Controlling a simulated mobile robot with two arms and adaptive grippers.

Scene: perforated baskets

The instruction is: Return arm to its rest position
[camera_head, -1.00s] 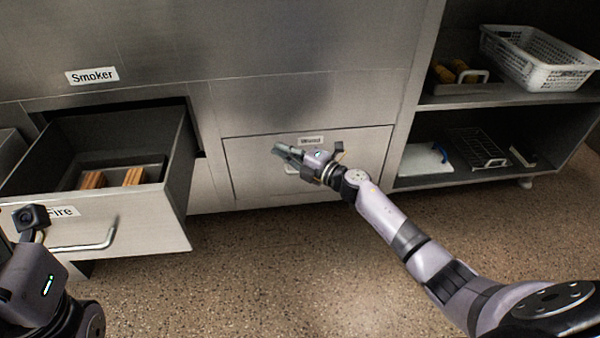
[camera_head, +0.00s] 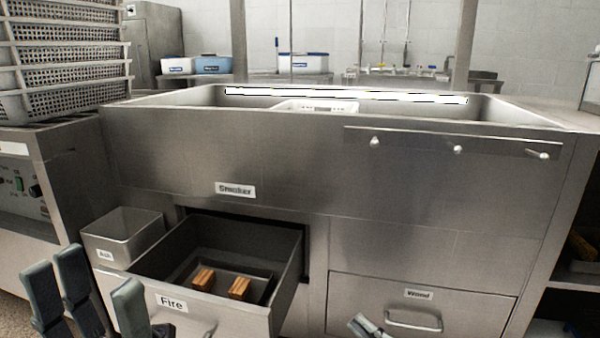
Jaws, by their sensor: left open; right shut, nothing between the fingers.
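My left gripper (camera_head: 84,285) shows at the lower left, dark fingers pointing up and spread apart. It is open and empty, in front of the left side of the open Fire drawer (camera_head: 215,318). Whether it touches the drawer cannot be told. My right gripper (camera_head: 368,325) shows only as a small part at the bottom edge, in front of the shut Wood drawer (camera_head: 460,298), left of that drawer's handle. It is shut with nothing in it. The rest of my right arm is out of view.
Two wood blocks (camera_head: 203,278) lie on a dark tray in the open Fire drawer, which juts out. A metal Ash bin (camera_head: 122,236) stands to its left. Stacked perforated baskets (camera_head: 65,60) stand upper left. The smoker counter (camera_head: 330,160) fills the middle.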

